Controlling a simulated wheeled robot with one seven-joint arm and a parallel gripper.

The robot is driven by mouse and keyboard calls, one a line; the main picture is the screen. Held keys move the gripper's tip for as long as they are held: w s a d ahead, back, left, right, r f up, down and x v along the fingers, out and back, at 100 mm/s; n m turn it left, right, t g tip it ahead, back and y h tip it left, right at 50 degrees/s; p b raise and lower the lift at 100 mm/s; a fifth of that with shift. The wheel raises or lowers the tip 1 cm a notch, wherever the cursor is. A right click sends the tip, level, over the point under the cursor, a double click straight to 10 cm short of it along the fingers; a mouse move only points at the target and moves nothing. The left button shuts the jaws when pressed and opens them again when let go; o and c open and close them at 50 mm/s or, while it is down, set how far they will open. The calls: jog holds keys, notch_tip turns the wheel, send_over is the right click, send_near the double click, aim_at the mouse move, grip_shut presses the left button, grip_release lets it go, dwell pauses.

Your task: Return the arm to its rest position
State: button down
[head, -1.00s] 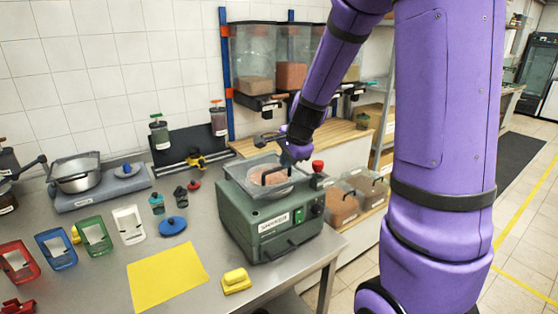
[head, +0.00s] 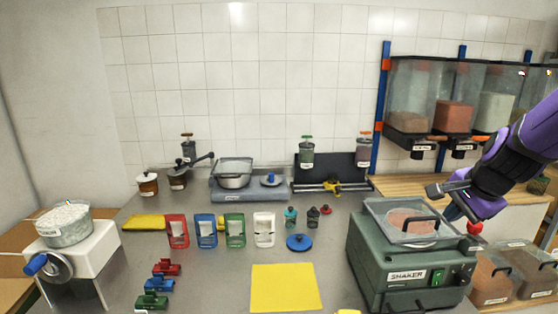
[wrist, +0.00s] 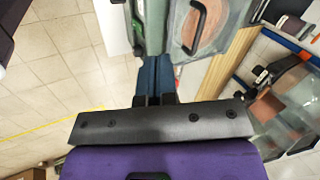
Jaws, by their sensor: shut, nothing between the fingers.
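My gripper (head: 470,213) hangs at the end of my purple arm, at the right of the head view, just above the right side of the green shaker (head: 405,272). In the wrist view its blue fingers (wrist: 155,76) are together and empty. The shaker's clear lid with a black handle (head: 408,222) lies over reddish-brown contents. I cannot tell in the head view whether the fingers touch the shaker; the arm partly hides that area.
A red knob (head: 475,228) stands on the shaker's right side. Clear dispensers (head: 452,100) hang behind my arm. Lidded bins (head: 524,270) sit at the right. A yellow sheet (head: 286,287), small jars and coloured frames lie on the grey table. Floor is open in the wrist view (wrist: 50,80).

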jog(key=s+a+r+n, duration=0.4)
jog(key=s+n, duration=0.3)
jog(key=s, duration=0.2)
jog(key=s+a+r+n, duration=0.5)
jog(key=s+r+n, duration=0.2)
jog(key=s+n, duration=0.1)
jog(key=shift+s+a+h, duration=0.2)
jog(key=shift+s+h, duration=0.1)
jog(key=shift+s, duration=0.05)
